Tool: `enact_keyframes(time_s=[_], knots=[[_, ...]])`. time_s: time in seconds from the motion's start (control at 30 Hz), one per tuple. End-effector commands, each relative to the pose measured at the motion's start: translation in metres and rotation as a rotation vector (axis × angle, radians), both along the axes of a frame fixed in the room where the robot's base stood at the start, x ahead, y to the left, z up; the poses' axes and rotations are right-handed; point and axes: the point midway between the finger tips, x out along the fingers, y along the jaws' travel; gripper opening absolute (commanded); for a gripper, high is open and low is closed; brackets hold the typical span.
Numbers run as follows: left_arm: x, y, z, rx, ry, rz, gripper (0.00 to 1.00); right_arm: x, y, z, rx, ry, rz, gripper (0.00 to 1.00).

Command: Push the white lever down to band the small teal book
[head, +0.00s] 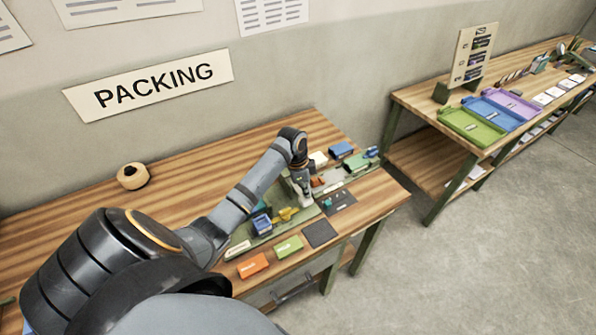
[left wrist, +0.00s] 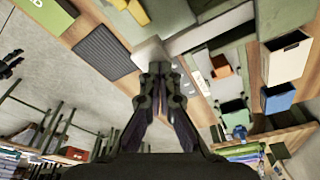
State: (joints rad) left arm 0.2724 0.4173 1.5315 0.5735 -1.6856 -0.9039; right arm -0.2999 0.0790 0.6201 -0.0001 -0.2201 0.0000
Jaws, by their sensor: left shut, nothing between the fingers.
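My left gripper (head: 301,180) reaches over the workbench and is shut with nothing between its fingers. In the left wrist view its fingertips (left wrist: 160,72) point at a white block-like end (left wrist: 150,52), which I take as the white lever. The white piece also shows just below the gripper in the head view (head: 307,201). The fingertips are very close to it; I cannot tell if they touch. A small teal item (left wrist: 235,113) shows in the left wrist view; whether it is the small teal book is unclear. My right gripper is not in view.
A roll (head: 132,176) sits at the back left. A second table (head: 400,97) with trays stands at right.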

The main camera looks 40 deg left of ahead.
Motion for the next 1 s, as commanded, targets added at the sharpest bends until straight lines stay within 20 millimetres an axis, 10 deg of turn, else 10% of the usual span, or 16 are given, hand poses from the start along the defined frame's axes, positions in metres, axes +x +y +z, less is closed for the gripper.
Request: enact_keyframes(time_s=[0.6,1.0], knots=[[0.0,0.0,0.061,-0.001,0.0,0.0,0.0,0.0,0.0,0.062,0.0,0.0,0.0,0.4],[0.0,0.0,0.064,-0.001,0.0,0.0,0.0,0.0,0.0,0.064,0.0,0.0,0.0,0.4]])
